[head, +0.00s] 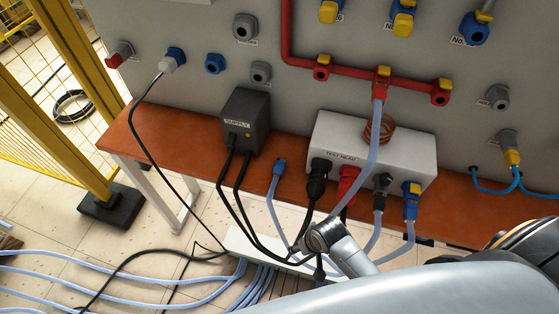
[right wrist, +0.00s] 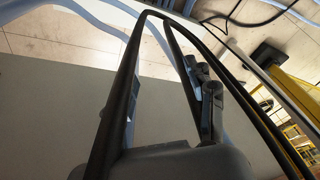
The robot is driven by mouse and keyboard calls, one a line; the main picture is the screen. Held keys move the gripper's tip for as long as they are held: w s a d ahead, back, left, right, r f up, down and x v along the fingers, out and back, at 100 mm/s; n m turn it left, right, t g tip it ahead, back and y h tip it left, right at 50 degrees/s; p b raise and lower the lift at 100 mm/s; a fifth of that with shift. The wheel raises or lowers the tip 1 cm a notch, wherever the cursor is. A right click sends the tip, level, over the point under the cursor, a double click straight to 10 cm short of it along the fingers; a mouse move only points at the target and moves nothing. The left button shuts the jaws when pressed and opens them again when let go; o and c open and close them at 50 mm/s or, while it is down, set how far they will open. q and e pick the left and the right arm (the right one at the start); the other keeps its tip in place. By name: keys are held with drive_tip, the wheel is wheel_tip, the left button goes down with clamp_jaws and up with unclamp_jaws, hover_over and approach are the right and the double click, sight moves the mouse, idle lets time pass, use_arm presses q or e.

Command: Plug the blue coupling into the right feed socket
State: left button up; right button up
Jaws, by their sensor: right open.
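My left gripper is out of view.
The test head (head: 330,130) carries several plugs and a copper coil (head: 379,131). The supply box (head: 246,112) stands left on the shelf (head: 175,140). Black cables and blue hoses crowd the gripper. A yellow fence (head: 75,105) stands left.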

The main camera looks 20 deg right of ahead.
drive_tip(key=w+a+r+m+y+p, duration=0.1)
drive_tip(key=w+a+r, duration=0.35)
drive_tip(key=r, duration=0.55)
drive_tip(key=w+a+r+y+p, duration=0.1)
drive_tip(key=w+a+r, duration=0.3)
drive_tip(key=r, duration=0.6)
drive_tip(key=w+d+r+m+g+h, duration=0.2)
drive_tip(key=w+d+r+m, duration=0.4)
drive_tip(key=w+r, duration=0.4)
wheel_tip(320, 180, up, 2)
drive_tip(key=shift+d+r+m+g+h, duration=0.15)
drive_tip(key=shift+d+m+g+h, duration=0.15)
drive_tip(key=shift+d+h, duration=0.35)
drive_tip(key=shift+w, duration=0.1)
hover_over(280, 162)
wheel_tip(280, 162, down, 9)
drive_tip(key=shift+r+p, duration=0.15)
drive_tip(key=shift+p, duration=0.3)
